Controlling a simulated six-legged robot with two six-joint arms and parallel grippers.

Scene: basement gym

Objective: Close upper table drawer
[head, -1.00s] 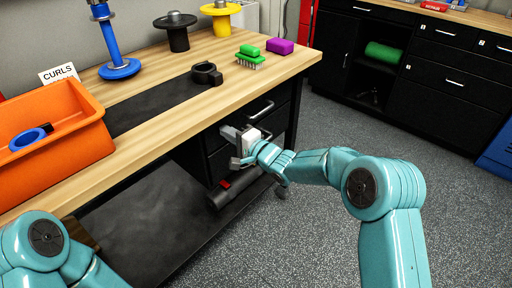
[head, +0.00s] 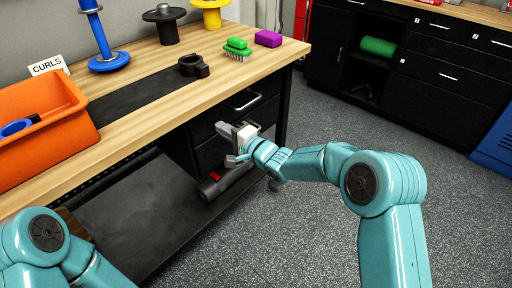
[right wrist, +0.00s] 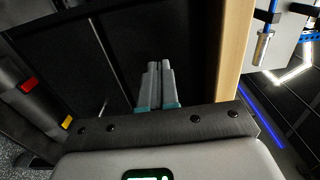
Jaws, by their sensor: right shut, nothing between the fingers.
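The black drawer unit hangs under the right end of the wooden workbench. Its upper drawer (head: 262,96) has a grey bar handle (head: 246,101) and looks flush or nearly flush with the unit; I cannot tell if a small gap is left. My right gripper (head: 222,128) is shut and empty, by the drawer fronts below and left of that handle. In the right wrist view the closed fingers (right wrist: 159,66) point at a dark front panel (right wrist: 160,38); contact is unclear. Only a link of my left arm shows at lower left; its gripper is out of frame.
The workbench top (head: 160,80) holds an orange bin (head: 75,115), a black clamp-like ring (head: 194,67), a green brush (head: 237,47) and a purple block (head: 268,39). A dark roller (head: 212,188) lies below the drawers. Grey floor (head: 310,210) is free at right.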

